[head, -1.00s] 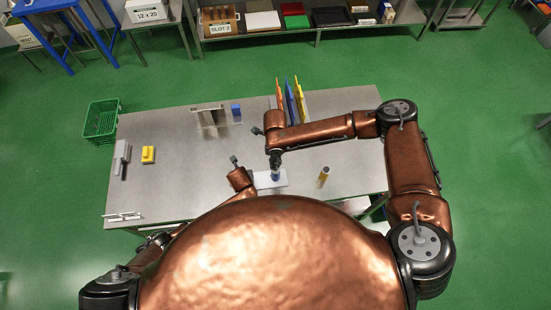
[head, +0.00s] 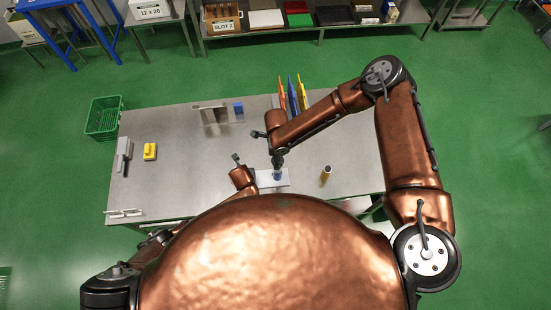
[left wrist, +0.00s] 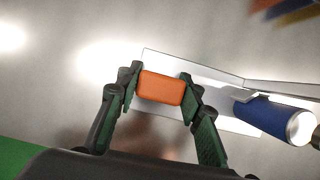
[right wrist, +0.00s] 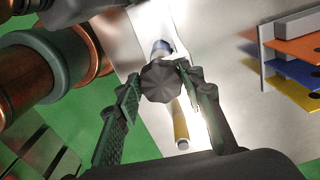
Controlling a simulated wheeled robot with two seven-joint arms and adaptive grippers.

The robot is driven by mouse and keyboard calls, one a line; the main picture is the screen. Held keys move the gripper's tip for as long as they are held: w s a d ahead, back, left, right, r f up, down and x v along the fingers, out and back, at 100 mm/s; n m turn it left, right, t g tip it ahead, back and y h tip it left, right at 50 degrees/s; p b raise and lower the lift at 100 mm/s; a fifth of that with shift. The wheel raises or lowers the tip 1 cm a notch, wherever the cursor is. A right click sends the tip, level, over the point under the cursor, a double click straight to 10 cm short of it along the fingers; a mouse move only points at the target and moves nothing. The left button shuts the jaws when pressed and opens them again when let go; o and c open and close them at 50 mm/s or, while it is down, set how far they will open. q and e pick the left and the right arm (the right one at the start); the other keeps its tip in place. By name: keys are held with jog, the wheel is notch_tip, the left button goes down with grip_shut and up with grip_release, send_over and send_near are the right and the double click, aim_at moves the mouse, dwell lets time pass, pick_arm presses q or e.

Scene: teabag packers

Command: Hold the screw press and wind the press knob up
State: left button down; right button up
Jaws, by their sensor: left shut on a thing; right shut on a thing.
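The screw press stands near the table's front edge. Its white base plate (head: 272,183) and blue part (head: 277,175) show in the head view. In the left wrist view an orange block (left wrist: 160,88) sits at the base plate's end, and my left gripper (left wrist: 159,85) is shut on its two sides. The blue cylinder (left wrist: 268,116) is right of it. In the right wrist view the dark fluted press knob (right wrist: 161,81) is between the fingers of my right gripper (right wrist: 158,90), which is shut on it from above. The knob hides part of the blue part below.
Upright orange, blue and yellow panels (head: 292,95) are behind my right forearm. A yellow block (head: 150,151) and a grey item (head: 124,152) lie at the left. The table's middle left is clear.

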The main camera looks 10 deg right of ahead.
jog(key=shift+w+d+r, duration=0.15)
jog(key=shift+w, duration=0.15)
jog(key=o, duration=1.2)
jog(key=shift+c, duration=0.2)
jog(key=shift+s, duration=0.15)
